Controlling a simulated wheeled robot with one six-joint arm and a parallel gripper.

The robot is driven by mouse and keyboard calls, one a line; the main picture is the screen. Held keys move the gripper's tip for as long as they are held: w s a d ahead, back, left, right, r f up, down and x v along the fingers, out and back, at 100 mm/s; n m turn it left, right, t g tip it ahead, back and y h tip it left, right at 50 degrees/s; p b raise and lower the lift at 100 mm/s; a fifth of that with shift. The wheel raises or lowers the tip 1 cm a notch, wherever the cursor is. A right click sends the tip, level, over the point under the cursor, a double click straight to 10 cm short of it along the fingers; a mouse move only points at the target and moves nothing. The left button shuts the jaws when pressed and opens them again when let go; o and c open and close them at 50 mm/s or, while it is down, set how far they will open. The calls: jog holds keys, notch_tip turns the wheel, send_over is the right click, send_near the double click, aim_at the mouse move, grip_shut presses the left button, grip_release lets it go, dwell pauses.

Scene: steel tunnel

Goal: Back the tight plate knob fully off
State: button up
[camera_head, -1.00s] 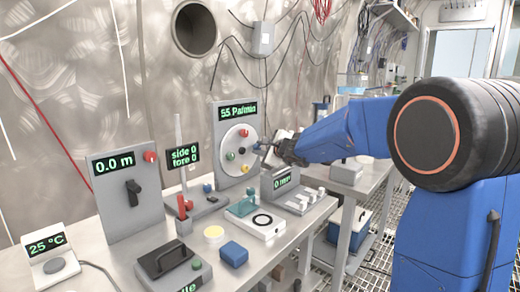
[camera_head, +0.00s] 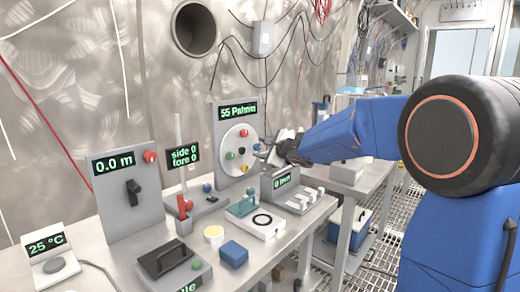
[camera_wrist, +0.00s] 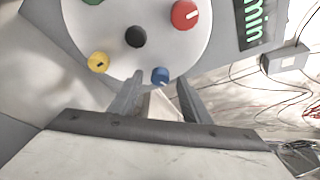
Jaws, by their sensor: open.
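The panel reading "55 Pa/min" carries a round white plate (camera_head: 238,163) with several coloured knobs. In the wrist view the red knob (camera_wrist: 185,14), black knob (camera_wrist: 136,36), yellow knob (camera_wrist: 98,62) and blue knob (camera_wrist: 160,76) show, with a green one cut off at the top. Which knob is tight cannot be told. My gripper (camera_wrist: 158,95) is open and empty. Its fingers point at the plate's edge, with the blue knob just beyond and between the fingertips. In the head view my gripper (camera_head: 268,152) is at the plate's right side.
The bench holds a "0.0 m" panel (camera_head: 125,190) at left, a "side/fore" display (camera_head: 184,156), and a small display box (camera_head: 282,182) just below my gripper. A blue block (camera_head: 234,253) and a white box (camera_head: 262,224) lie in front.

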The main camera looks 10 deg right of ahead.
jog(key=v, duration=1.5)
jog(key=shift+s, duration=0.3)
jog(key=shift+r, duration=0.1)
jog(key=shift+w+d+r+m, duration=0.15)
jog(key=shift+w+r+m, duration=0.15)
jog(key=shift+w+r, duration=0.05)
jog(key=w+d+r+m+g+y, duration=0.2)
jog(key=w+d+m+g+y, duration=0.3)
jog(key=m, duration=0.4)
jog(key=shift+t+h, duration=0.3)
jog(key=x, duration=1.5)
jog(key=shift+w+f, duration=0.2)
jog(key=shift+f, duration=0.25)
jog(key=c, duration=1)
